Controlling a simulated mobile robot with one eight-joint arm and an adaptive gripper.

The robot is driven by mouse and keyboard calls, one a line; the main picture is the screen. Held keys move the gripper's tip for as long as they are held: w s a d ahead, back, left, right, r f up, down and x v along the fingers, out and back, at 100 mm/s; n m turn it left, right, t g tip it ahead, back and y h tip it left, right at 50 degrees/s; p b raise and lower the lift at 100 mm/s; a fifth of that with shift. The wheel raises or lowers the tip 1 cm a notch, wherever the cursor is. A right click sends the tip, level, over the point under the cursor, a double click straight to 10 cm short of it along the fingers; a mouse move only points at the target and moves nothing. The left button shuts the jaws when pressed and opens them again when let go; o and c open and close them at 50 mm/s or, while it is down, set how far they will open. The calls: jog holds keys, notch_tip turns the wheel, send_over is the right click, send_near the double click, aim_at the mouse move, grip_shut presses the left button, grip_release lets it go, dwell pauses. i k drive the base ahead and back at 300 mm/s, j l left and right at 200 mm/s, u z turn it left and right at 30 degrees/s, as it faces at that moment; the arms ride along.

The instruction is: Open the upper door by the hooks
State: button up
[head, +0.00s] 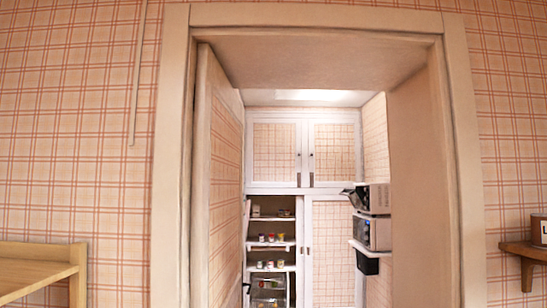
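Through a doorway, a white-framed cabinet with plaid panels stands at the back of the room beyond. It has two upper doors side by side, the left upper door (274,150) and the right upper door (333,150). Both look shut, with small dark knobs near their shared middle edge. I cannot make out any hooks, so I cannot tell which upper door is meant. My gripper is not in view.
A doorway frame (172,150) surrounds the opening, its door (225,175) swung inward on the left. Below the upper doors are open shelves (271,244) with small items and a tall lower door (332,250). Appliances (374,233) jut from the right. A wooden piece (40,262) stands near left.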

aim_at(275, 145)
jog(key=i, duration=1.5)
jog(key=i+j, duration=0.15)
jog(key=i, duration=2.85)
jog(key=i+j, duration=0.1)
jog(key=i, duration=1.35)
jog(key=i+j, duration=0.1)
jog(key=i, duration=1.4)
jog(key=l+z, duration=0.05)
jog(key=l, duration=0.05)
